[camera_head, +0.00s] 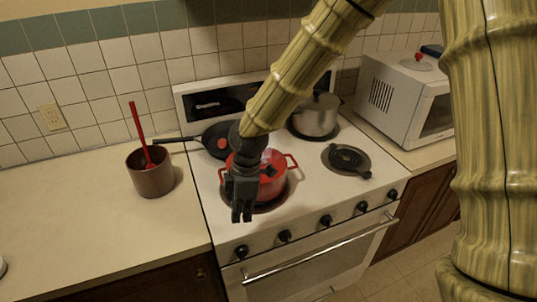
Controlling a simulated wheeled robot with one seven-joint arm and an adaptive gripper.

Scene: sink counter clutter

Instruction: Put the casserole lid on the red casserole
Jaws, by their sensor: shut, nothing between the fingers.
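The red casserole (272,186) stands on the front left burner of the stove, with a red handle showing on its right. My gripper (242,215) points down at the casserole's front left and hides part of it. Its fingers are shut and empty. A pale patch and a dark shape show at the casserole's top; I cannot tell what they are. A round, see-through lid with a red knob (418,58) lies on top of the white microwave at the right, apart from my gripper.
A dark frying pan (218,136) and a steel pot (315,118) occupy the back burners. A brown crock (151,177) with a red utensil stands on the left counter. The microwave (390,97) stands right of the stove.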

